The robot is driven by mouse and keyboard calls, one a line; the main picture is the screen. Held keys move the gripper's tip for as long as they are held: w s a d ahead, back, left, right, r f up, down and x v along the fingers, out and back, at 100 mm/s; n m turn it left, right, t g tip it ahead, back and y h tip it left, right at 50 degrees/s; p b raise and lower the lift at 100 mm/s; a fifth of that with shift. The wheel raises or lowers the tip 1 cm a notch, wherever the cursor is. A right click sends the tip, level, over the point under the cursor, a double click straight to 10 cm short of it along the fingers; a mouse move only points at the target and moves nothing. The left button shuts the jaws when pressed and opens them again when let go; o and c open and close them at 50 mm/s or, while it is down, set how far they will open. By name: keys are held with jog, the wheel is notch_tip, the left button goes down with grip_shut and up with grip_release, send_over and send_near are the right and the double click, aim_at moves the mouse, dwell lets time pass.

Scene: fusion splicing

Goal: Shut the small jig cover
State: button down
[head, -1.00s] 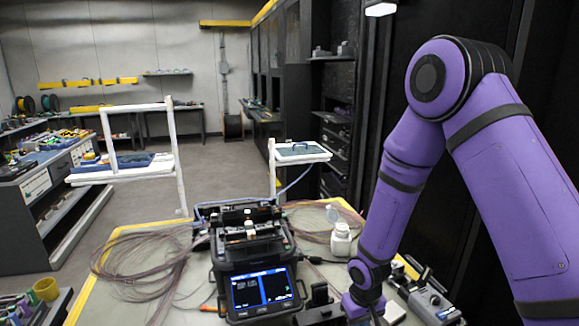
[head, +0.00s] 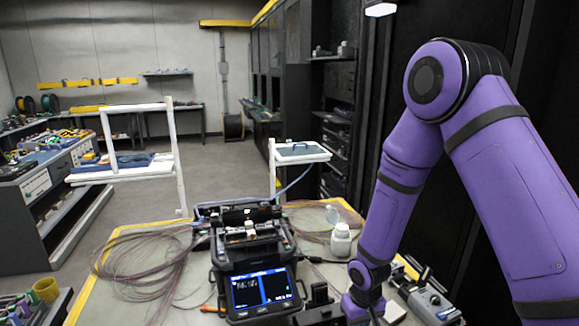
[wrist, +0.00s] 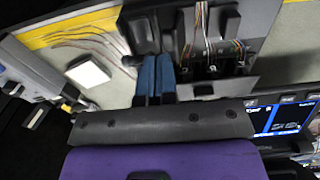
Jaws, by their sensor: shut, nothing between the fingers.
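My gripper shows in the wrist view as two blue fingers (wrist: 155,66) side by side, closed together with nothing between them. They point at a small dark jig (wrist: 205,72) that has thin coloured fibres running along it. Dark raised blocks stand on the jig by the fingertips. I cannot tell which of them is the small cover, or whether it is up or down. In the head view, the jig's dark parts (head: 318,295) stand at the bottom edge, left of my purple wrist. My fingertips are hidden there. Whether the fingers touch the jig is unclear.
The fusion splicer (head: 250,245) with its lit screen (head: 262,289) stands left of the jig. A white bottle (head: 341,240) stands behind. A grey tool (head: 432,302) and a white pad (wrist: 88,71) lie right of my wrist in the head view. Loose fibre coils surround the splicer.

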jog(key=shift+f, duration=1.35)
jog(key=shift+s+a, duration=0.35)
jog(key=shift+a, duration=0.55)
jog(key=shift+s+a, duration=0.35)
jog(key=shift+a, duration=0.5)
jog(key=shift+f, duration=0.4)
jog(key=shift+d+f, duration=0.1)
jog(key=shift+f, duration=0.1)
jog(key=shift+d, duration=0.2)
jog(key=shift+w, duration=0.1)
